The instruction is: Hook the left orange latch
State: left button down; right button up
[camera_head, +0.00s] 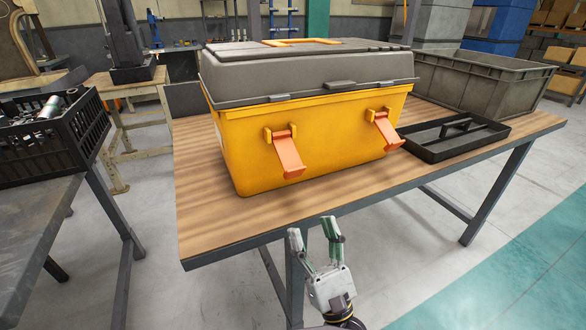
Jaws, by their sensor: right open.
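A yellow toolbox (250,150) with a dark grey lid (310,70) stands on a wooden table (215,222). The lid is down. The left orange latch (287,154) hangs down and outward from its yellow mount on the toolbox's front. The right orange latch (386,130) hangs in the same way. Both are apart from the lid's rim catches. My right gripper (315,230) is open and empty in front of the table's front edge, below and slightly right of the left latch. My left gripper is out of view.
A black tray (430,156) lies right of the toolbox, with a grey crate (480,85) behind it. A black basket of parts (40,150) stands on another table at left. The wood in front of the toolbox is clear.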

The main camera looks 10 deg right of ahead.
aim_at(295, 175)
jog(key=shift+w+r, duration=0.1)
jog(key=p+x, duration=0.1)
jog(key=x, duration=1)
jog(key=shift+w+a+r, duration=0.1)
jog(key=shift+w+r, duration=0.1)
jog(key=shift+r, duration=0.05)
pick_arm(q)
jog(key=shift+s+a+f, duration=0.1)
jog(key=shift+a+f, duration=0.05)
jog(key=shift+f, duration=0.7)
pick_arm(e)
jog(key=shift+x, duration=0.9)
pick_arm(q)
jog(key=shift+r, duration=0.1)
pick_arm(e)
grip_shut()
pick_arm(q)
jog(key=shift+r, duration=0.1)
jog(key=shift+p, duration=0.3)
pick_arm(e)
jog(key=shift+r, duration=0.1)
